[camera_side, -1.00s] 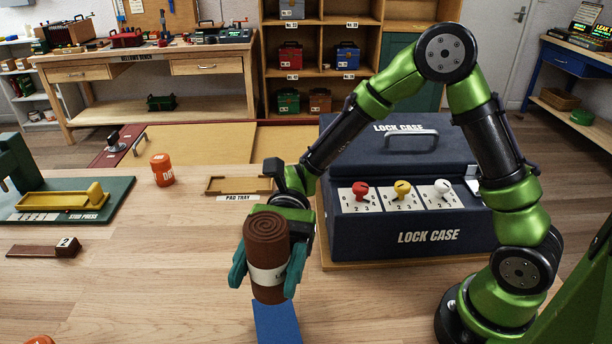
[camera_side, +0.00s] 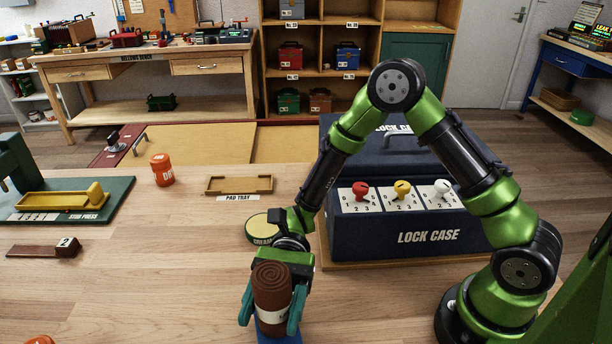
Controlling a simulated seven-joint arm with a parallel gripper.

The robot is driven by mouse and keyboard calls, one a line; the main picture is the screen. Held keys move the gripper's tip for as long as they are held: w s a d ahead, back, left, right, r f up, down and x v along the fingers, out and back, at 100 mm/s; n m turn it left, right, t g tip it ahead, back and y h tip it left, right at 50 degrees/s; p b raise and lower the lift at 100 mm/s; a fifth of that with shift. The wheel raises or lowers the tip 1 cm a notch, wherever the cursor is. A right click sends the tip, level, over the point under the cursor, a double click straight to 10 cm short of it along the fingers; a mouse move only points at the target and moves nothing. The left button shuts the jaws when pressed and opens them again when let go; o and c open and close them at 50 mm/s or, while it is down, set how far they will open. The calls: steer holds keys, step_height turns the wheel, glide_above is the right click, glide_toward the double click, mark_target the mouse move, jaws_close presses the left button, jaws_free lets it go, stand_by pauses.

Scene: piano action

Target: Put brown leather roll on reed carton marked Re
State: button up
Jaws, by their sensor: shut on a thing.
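The brown leather roll (camera_side: 271,290) stands upright between the teal fingers of my gripper (camera_side: 272,312), with a pale band around it. My gripper is shut on it near the front edge of the picture. A blue surface (camera_side: 262,338) shows just below the roll, mostly hidden; I cannot tell whether the roll touches it. No carton with a readable "Re" mark shows.
The navy lock case (camera_side: 400,238) with three coloured knobs stands right of my gripper. A round tin (camera_side: 257,230) sits behind it. The pad tray (camera_side: 238,185), an orange pot (camera_side: 162,170) and the stop press (camera_side: 65,200) lie further back.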

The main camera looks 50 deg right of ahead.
steer(key=o, duration=1.1)
steer(key=shift+f, duration=0.1)
steer(key=shift+w+r, duration=0.1)
steer(key=shift+r, duration=0.1)
steer(key=v, duration=0.7)
steer(key=shift+d, duration=0.2)
steer(key=shift+d+r+n+h, duration=0.2)
steer(key=shift+n+h, duration=0.2)
steer(key=shift+h, duration=0.1)
steer(key=s+d+r+n+t+h, duration=0.2)
steer(key=d+r+t+h, duration=0.2)
steer(key=d+t, duration=0.1)
steer(key=s+d+r+n+t+h, duration=0.2)
steer(key=d+r+t+h, duration=0.2)
steer(key=d+t, duration=0.2)
steer(key=s+d+r+n+t+h, duration=0.2)
steer(key=d+r+n+t+h, duration=0.1)
steer(key=d+r+t+h, duration=0.1)
steer(key=shift+d+r+t, duration=0.3)
steer(key=shift+d+t, duration=0.05)
steer(key=shift+d, duration=0.15)
steer(key=shift+d+r+t, duration=0.35)
steer(key=shift+d, duration=0.15)
